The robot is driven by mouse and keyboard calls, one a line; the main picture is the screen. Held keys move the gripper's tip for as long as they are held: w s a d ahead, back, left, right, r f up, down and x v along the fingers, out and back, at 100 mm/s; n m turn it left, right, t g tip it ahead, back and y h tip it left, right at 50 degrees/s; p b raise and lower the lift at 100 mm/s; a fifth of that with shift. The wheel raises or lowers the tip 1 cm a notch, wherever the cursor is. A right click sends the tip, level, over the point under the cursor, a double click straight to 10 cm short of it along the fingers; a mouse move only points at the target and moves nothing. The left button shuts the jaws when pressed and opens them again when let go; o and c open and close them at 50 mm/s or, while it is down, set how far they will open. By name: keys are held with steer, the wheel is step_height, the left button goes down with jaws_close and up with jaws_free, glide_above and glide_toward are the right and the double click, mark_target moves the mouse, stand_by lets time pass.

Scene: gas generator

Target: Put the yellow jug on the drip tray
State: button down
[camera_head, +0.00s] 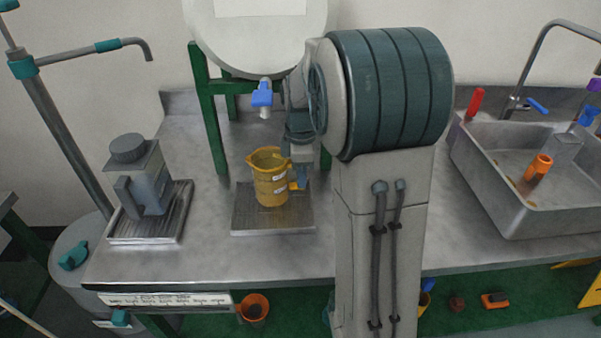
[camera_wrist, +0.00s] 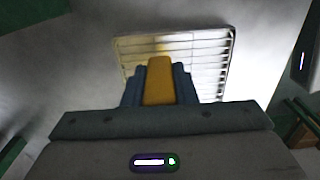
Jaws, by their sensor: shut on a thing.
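The yellow jug (camera_head: 268,178) is upright over the drip tray (camera_head: 245,219), a grey ridged tray on the steel counter below the blue tap. I cannot tell from the head view whether its base touches the tray. My gripper (camera_head: 299,181) is at the jug's right side, shut on its handle. In the wrist view a yellow part of the jug (camera_wrist: 159,80) is between the fingers of my gripper (camera_wrist: 159,88), and the slatted tray (camera_wrist: 212,42) shows beyond it. My arm hides the counter to the right of the jug.
A large white tank with a blue tap (camera_head: 262,97) stands on a green frame (camera_head: 207,120) behind the jug. A grey canister (camera_head: 145,180) stands on another tray (camera_head: 175,223) to the left. A sink (camera_head: 520,205) with an orange cup (camera_head: 538,167) is at the right.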

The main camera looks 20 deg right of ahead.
steer(key=shift+f, duration=0.1)
steer(key=c, duration=1.2)
jaws_free()
steer(key=shift+o, duration=0.2)
step_height(320, 180, up, 12)
steer(key=shift+r+p, duration=0.15)
steer(key=shift+p, duration=0.55)
